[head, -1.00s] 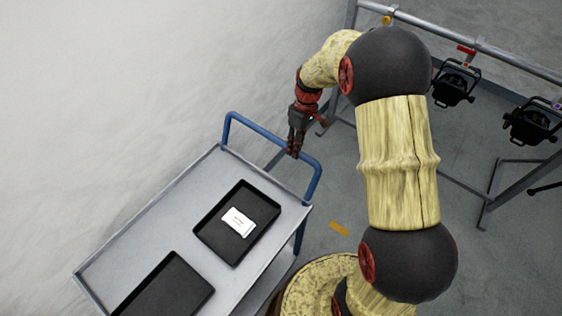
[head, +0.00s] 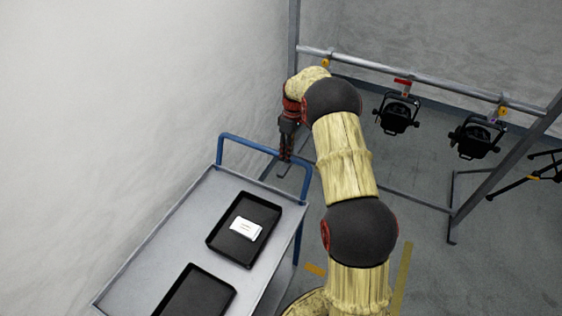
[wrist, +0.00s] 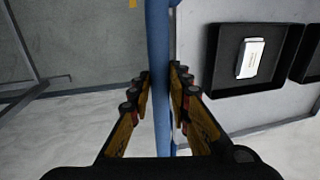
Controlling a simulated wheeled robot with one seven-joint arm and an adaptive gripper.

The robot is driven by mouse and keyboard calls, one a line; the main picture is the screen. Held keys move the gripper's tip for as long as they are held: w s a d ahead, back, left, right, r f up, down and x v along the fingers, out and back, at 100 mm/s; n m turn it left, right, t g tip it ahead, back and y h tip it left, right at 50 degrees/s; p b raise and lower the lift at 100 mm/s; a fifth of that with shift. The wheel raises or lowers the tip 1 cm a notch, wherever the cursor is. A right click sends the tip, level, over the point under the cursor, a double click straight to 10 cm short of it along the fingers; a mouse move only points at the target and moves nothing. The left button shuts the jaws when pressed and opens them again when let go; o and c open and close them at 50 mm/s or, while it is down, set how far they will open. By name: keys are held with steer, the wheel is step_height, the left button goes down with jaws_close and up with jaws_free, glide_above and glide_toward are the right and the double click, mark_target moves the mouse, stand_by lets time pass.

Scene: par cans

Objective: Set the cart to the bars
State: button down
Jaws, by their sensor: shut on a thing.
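The cart (head: 185,222) is a grey metal trolley in the lower left of the head view, with a blue tubular handle (head: 240,142) at its far end. My gripper (head: 286,158) is shut on the handle bar. In the wrist view the blue bar (wrist: 158,40) runs between the two fingers (wrist: 160,92). The bars are a grey metal frame with a long horizontal pipe (head: 440,84), beyond the cart and to its right. Two black par cans (head: 397,115) and (head: 476,138) hang from the pipe.
Two black trays (head: 222,243) and (head: 186,296) sit on the cart; the farther one holds a white labelled packet (head: 247,229). A pale wall (head: 100,110) stands close along the cart's left. An orange floor mark (head: 315,269) and a yellow strip (head: 402,275) lie right of the cart.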

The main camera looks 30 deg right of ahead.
steer(key=shift+w+d, duration=0.7)
steer(key=shift+d, duration=0.3)
steer(key=shift+w+d, duration=0.7)
steer(key=shift+d, duration=0.3)
steer(key=c, duration=1.7)
jaws_free()
steer(key=shift+o, duration=0.2)
step_height(320, 180, up, 12)
steer(key=w+d, duration=0.1)
steer(key=d, duration=0.1)
steer(key=shift+w+f, duration=0.15)
